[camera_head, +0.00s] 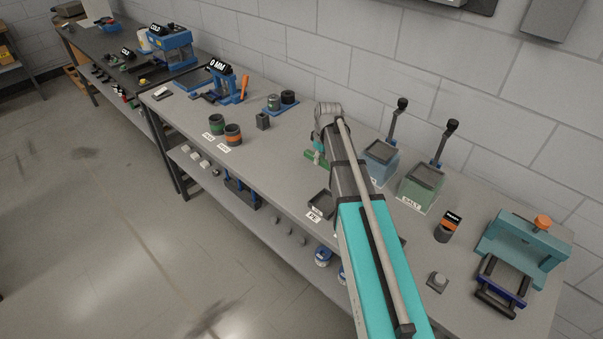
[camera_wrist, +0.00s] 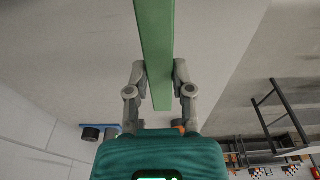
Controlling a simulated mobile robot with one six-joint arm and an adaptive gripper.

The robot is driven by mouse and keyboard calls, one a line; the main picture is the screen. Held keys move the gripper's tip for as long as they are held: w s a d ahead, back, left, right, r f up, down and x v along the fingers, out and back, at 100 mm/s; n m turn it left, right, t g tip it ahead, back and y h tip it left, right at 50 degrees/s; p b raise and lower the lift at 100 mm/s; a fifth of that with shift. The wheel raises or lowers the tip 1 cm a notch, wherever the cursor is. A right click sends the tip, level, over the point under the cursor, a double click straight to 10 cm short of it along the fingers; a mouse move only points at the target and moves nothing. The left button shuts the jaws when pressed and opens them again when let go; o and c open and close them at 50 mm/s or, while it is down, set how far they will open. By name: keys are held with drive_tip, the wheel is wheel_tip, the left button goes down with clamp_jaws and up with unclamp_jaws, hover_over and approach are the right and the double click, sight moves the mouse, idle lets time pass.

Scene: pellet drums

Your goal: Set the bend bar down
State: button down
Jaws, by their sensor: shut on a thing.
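The bend bar (camera_wrist: 155,35) is a long, flat green bar. In the wrist view it runs from the top edge down between the two fingers of my gripper (camera_wrist: 160,78), which is shut on it. In the head view a short green part of the bar (camera_head: 309,154) shows at my gripper (camera_head: 317,158), left of my arm. It is over the middle of the grey bench (camera_head: 275,160). My arm hides part of the area, and I cannot tell whether the bar touches the bench top.
Right of my arm stand a blue lever device (camera_head: 380,160), a green lever device (camera_head: 421,186) and a teal press (camera_head: 525,247). A dark tray (camera_head: 320,204) lies near the front edge. Two drums (camera_head: 233,134) stand left. Bench top between drums and gripper is clear.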

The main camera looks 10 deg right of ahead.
drive_tip(key=b, duration=0.6)
hover_over(300, 174)
drive_tip(key=f, duration=0.4)
drive_tip(key=s+f, duration=0.1)
drive_tip(key=f, duration=0.1)
drive_tip(key=shift+d+f, duration=0.3)
drive_tip(key=shift+d, duration=0.05)
drive_tip(key=shift+w, duration=0.1)
drive_tip(key=shift+w+a+f+b, duration=0.2)
drive_tip(key=shift+w+f+b, duration=0.05)
drive_tip(key=shift+f+b, duration=1.75)
drive_tip(key=shift+f, duration=0.1)
drive_tip(key=shift+c, duration=2.4)
unclamp_jaws()
